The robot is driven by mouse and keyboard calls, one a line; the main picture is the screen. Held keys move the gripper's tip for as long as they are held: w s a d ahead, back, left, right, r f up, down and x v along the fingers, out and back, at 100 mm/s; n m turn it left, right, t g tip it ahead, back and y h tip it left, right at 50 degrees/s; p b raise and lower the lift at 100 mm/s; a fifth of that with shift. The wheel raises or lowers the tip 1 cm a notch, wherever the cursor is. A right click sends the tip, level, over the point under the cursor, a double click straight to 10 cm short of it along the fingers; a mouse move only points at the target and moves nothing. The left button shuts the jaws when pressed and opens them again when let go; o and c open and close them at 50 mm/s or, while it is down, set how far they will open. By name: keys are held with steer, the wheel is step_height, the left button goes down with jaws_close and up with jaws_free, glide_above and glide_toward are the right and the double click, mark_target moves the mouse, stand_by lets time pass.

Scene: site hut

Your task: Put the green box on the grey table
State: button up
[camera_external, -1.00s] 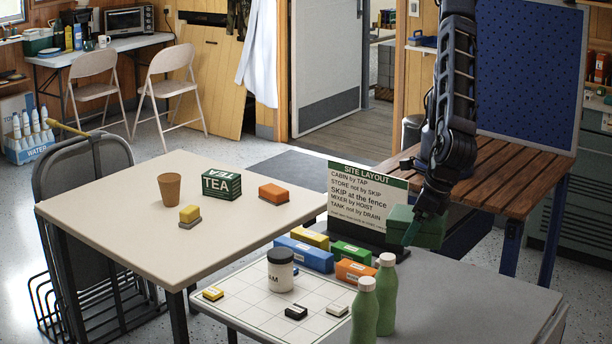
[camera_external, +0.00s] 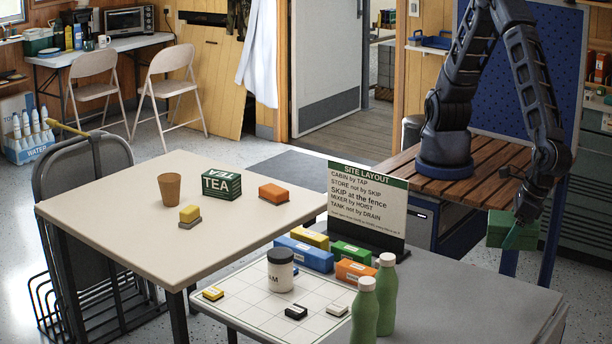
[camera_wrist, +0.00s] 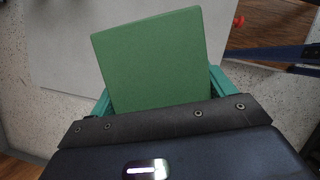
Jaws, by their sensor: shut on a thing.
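The green box (camera_external: 497,229) is held in the air by my gripper (camera_external: 520,232), at the right of the external view. In the wrist view the green box (camera_wrist: 150,58) sits between the teal fingers of my gripper (camera_wrist: 158,95), which is shut on it. The grey table (camera_external: 465,290) stands in the front, and the box appears beyond its far right edge in the external view. In the wrist view the grey table (camera_wrist: 65,45) lies behind the box, with speckled floor beside it.
The grey table carries two green bottles (camera_external: 386,295), a jar (camera_external: 281,275), a grid sheet (camera_external: 252,309), several coloured blocks and a site layout sign (camera_external: 367,203). Its right part is bare. A cream table (camera_external: 120,210) stands left. A slatted wooden bench (camera_external: 480,180) is behind.

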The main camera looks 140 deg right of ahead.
mark_target(492, 302)
step_height(492, 302, down, 17)
steer(key=shift+f, duration=0.2)
stand_by(0.4)
steer(key=shift+f, duration=0.1)
steer(key=o, duration=1.1)
steer(key=v, duration=1.2)
steer(key=shift+d, duration=0.1)
